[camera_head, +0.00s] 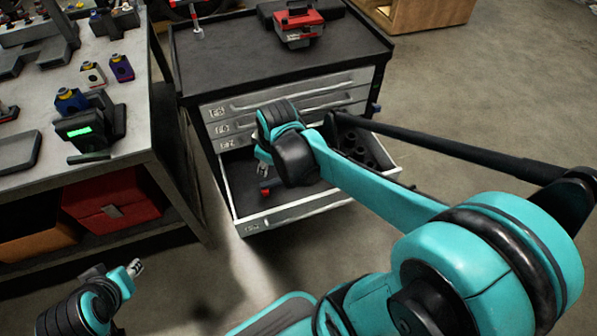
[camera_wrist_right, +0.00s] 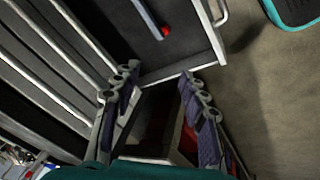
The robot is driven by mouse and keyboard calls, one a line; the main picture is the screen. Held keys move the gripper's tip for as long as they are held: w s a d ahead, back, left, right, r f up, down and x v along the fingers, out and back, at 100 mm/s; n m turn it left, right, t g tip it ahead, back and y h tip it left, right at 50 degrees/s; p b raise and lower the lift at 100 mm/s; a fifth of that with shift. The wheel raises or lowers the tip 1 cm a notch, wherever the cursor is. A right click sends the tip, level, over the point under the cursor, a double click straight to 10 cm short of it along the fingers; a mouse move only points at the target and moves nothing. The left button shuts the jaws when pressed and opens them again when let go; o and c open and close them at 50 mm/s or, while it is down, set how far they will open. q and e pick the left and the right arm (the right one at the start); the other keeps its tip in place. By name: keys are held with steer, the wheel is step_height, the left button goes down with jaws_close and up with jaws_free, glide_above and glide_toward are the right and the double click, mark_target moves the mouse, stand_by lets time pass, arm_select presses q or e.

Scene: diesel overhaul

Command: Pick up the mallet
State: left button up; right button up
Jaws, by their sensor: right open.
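I cannot make out a mallet for certain. A thin metal rod with a red tip (camera_wrist_right: 165,32) lies in the open drawer (camera_wrist_right: 198,58) in the right wrist view; I cannot tell what tool it is. A small red part (camera_head: 265,188) also shows in the drawer in the head view. My right gripper (camera_head: 263,168) is over the left side of this drawer, partly hidden by its own wrist. In the right wrist view its fingers (camera_wrist_right: 158,78) are spread apart with nothing between them. My left gripper (camera_head: 134,267) is low at the left, away from the drawer, its fingers small.
The drawer belongs to a dark cabinet (camera_head: 200,60) with a red case (camera_head: 298,25) on top. Dark round parts (camera_head: 355,150) sit in the drawer's right side. The floor at right is clear.

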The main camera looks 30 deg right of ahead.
steer(key=w+d+f+n+g, duration=0.1)
steer(key=w+d+f+n, duration=0.1)
steer(key=f, duration=0.4)
steer(key=w+d+f+n+g+p, duration=0.1)
steer(key=w+d+f+n, duration=0.2)
steer(key=f, duration=0.4)
steer(key=w+d+f+n+g+p, duration=0.1)
steer(key=w+d+f+n+g, duration=0.1)
steer(key=d+f, duration=0.3)
steer(key=shift+w+d+f+n+y, duration=0.1)
steer(key=shift+w+f+n+y, duration=0.2)
steer(key=shift+w+f+n, duration=0.5)
step_height(320, 180, down, 4)
steer(key=shift+s+d+r+n+b, duration=0.15)
steer(key=shift+n+b, duration=0.15)
steer(key=shift+b, duration=0.4)
step_height(320, 180, down, 5)
steer(key=b, duration=0.2)
steer(key=shift+b, duration=0.4)
steer(key=shift+r, duration=0.15)
jaws_close()
